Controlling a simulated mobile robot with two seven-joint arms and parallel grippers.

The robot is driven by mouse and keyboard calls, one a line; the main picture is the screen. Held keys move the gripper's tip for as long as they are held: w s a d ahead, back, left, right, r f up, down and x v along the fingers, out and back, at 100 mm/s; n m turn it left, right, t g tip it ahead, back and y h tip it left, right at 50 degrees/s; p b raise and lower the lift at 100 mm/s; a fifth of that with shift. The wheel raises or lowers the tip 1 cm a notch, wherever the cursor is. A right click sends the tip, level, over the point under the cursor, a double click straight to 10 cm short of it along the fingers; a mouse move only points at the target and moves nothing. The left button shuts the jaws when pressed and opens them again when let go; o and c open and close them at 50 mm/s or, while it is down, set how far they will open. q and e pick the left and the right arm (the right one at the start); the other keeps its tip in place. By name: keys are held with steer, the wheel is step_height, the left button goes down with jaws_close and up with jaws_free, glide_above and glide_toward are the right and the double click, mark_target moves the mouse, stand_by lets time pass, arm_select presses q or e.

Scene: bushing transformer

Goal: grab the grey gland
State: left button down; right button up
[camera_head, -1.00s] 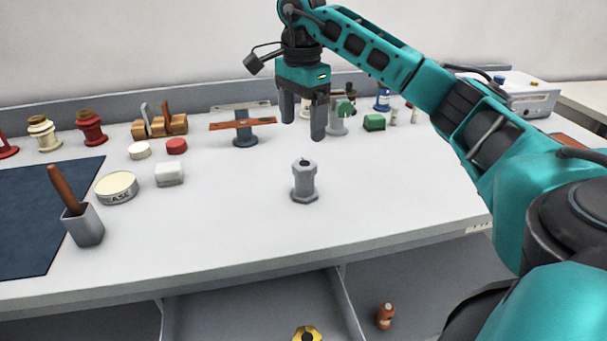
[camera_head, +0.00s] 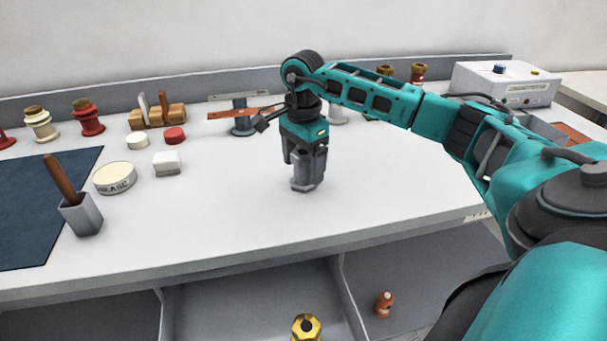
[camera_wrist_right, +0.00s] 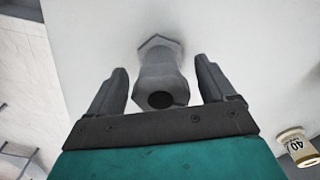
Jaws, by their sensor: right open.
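The grey gland (camera_head: 303,184) stands upright on the white bench, its hexagonal base showing below my right gripper (camera_head: 306,170). In the right wrist view the gland (camera_wrist_right: 161,75) sits between the two fingers of my right gripper (camera_wrist_right: 162,80), with a visible gap on each side. The right gripper is open, pointing down around the gland. In the head view its fingers hide most of the gland's upper part. My left gripper is not in view.
A grey cup with a brown-handled tool (camera_head: 82,213), a grease tin (camera_head: 115,178) and a white block (camera_head: 167,162) stand to the left. A grey stand with an orange bar (camera_head: 243,122) is behind. The bench front edge is clear.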

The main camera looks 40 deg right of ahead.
steer(key=shift+f, duration=0.3)
steer(key=shift+c, duration=0.4)
steer(key=c, duration=1)
steer(key=shift+c, duration=0.6)
steer(key=shift+r, duration=0.2)
